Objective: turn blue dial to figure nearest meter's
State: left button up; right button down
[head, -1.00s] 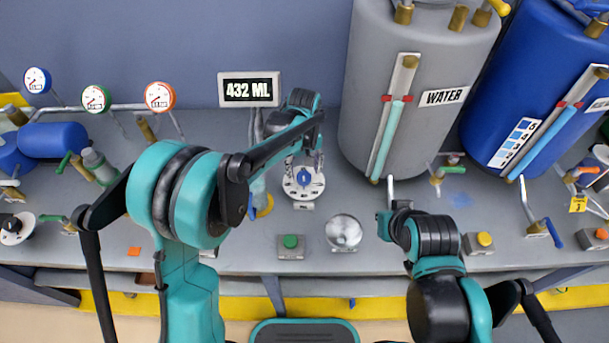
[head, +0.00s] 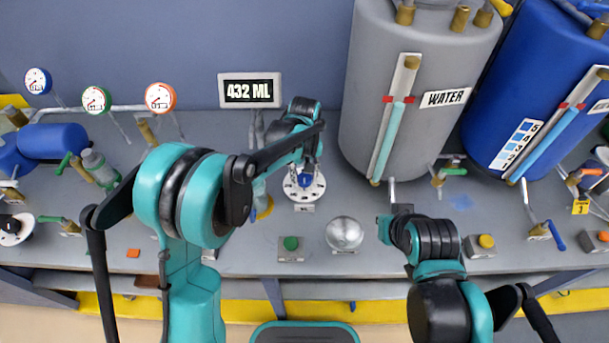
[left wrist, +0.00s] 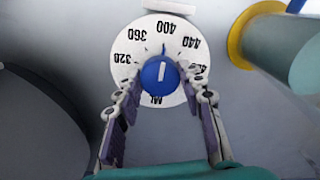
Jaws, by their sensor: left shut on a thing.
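The blue dial (left wrist: 160,75) is a round knob with a blue pointer on a white disc (left wrist: 127,58), marked in steps of 40, with 320, 360, 400 and 440 legible. In the head view the dial (head: 305,182) is partly covered by my left gripper (head: 306,172). In the left wrist view my left gripper (left wrist: 160,84) has one finger on each side of the knob, shut on it. My right gripper (head: 385,226) is over the bench; its fingers are unclear.
A green button (head: 290,243) and a shiny dome (head: 344,233) sit in front of the dial. The grey water tank (head: 420,130) stands to its right, the blue tank (head: 530,90) beyond. A yellow-collared pipe (head: 263,205) is close on the dial's left.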

pick_arm(q)
jog(key=m, duration=0.3)
jog(key=shift+m+p, duration=0.3)
jog(key=shift+m, duration=1.9)
jog(key=o, duration=1.2)
jog(key=shift+c, duration=0.2)
